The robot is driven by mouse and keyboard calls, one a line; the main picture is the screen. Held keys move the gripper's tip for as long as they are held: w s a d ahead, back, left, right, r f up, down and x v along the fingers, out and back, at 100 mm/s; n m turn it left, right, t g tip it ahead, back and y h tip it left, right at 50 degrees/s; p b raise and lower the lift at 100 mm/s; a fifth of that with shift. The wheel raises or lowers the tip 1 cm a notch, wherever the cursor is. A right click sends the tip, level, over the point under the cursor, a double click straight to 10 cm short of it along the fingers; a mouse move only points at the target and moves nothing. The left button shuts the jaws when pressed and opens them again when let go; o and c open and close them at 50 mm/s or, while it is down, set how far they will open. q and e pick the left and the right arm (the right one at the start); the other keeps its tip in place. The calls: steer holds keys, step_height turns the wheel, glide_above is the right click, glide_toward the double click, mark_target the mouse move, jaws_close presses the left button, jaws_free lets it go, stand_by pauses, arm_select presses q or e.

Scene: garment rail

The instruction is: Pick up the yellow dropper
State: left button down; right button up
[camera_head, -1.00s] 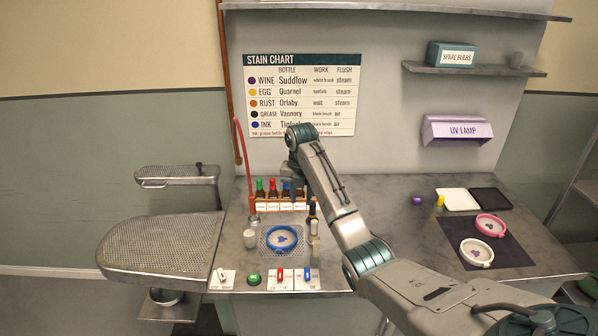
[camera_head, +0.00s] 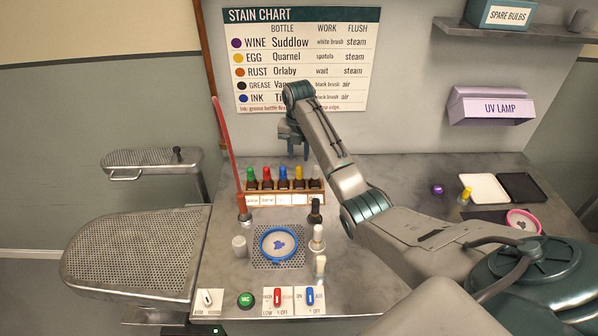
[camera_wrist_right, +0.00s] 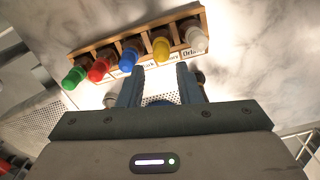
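The yellow dropper (camera_head: 298,173) stands in a wooden rack, between the blue dropper (camera_head: 283,173) and the white-topped one (camera_head: 316,172). In the right wrist view the yellow dropper (camera_wrist_right: 161,47) is just beyond my fingertips, roughly ahead of the gap between them. My right gripper (camera_head: 293,152) shows a little above the rack in the head view. In the right wrist view its two fingers (camera_wrist_right: 159,80) are apart with nothing held between them. My left gripper is in neither view.
The wooden rack (camera_head: 262,198) also holds green (camera_head: 252,175) and red (camera_head: 267,174) droppers. A tall red wand (camera_head: 228,145) rises at the rack's left. Another yellow-topped item (camera_head: 466,194) stands far right.

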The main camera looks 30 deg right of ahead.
mark_target(299, 167)
steer(key=shift+f, duration=0.6)
steer(key=shift+f+p, duration=0.35)
steer(key=shift+p, duration=0.2)
step_height(299, 167, down, 3)
steer(key=shift+f+p, duration=0.2)
steer(key=shift+p, duration=0.85)
steer(key=shift+d+f, duration=0.1)
steer(key=shift+f, duration=0.5)
steer(key=c, duration=0.6)
